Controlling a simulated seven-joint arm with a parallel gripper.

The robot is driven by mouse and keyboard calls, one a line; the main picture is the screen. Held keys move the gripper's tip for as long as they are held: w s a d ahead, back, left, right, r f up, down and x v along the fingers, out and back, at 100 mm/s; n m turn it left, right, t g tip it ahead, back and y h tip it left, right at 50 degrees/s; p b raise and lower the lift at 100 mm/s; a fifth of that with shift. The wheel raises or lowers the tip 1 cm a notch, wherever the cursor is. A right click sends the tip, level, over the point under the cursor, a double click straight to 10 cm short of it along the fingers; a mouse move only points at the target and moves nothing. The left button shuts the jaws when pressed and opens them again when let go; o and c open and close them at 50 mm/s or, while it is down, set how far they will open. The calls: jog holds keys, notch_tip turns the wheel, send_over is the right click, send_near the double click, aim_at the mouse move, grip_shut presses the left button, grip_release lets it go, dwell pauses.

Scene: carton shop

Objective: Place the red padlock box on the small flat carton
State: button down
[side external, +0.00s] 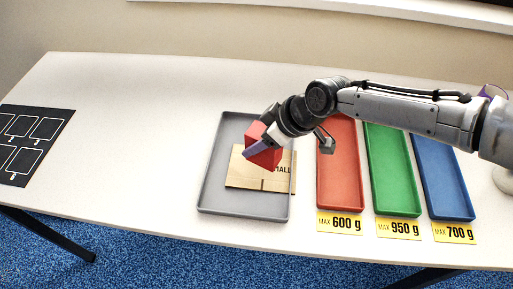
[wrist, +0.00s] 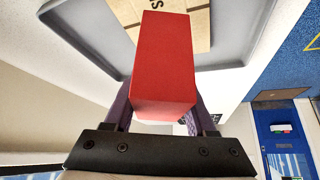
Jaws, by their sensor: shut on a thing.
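The red padlock box (side external: 264,153) is held in my gripper (side external: 258,147) over the small flat carton (side external: 243,174) in the side external view. In the wrist view the red box (wrist: 163,62) sits between the two purple fingers of my gripper (wrist: 160,105), which is shut on it. The carton (wrist: 200,28) shows partly behind the box there, with part of its printed lettering. The carton lies flat in the grey tray (side external: 212,191). I cannot tell whether the box touches the carton or hangs just above it.
Red (side external: 340,190), green (side external: 396,190) and blue (side external: 450,190) trays stand to the right, with yellow weight labels in front. A black marked mat (side external: 40,150) lies at the far left. The table between mat and grey tray is clear.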

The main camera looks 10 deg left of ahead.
jog(key=shift+w+a+f, duration=0.15)
jog(key=shift+a+f, duration=0.05)
jog(key=shift+f, duration=1.5)
jog(key=shift+c, duration=1.1)
grip_release()
jog(key=shift+f, duration=0.15)
jog(key=shift+d+r, duration=0.25)
jog(key=shift+r, duration=0.2)
jog(key=v, duration=1.1)
jog(key=shift+s, duration=0.2)
jog(key=shift+r, duration=0.1)
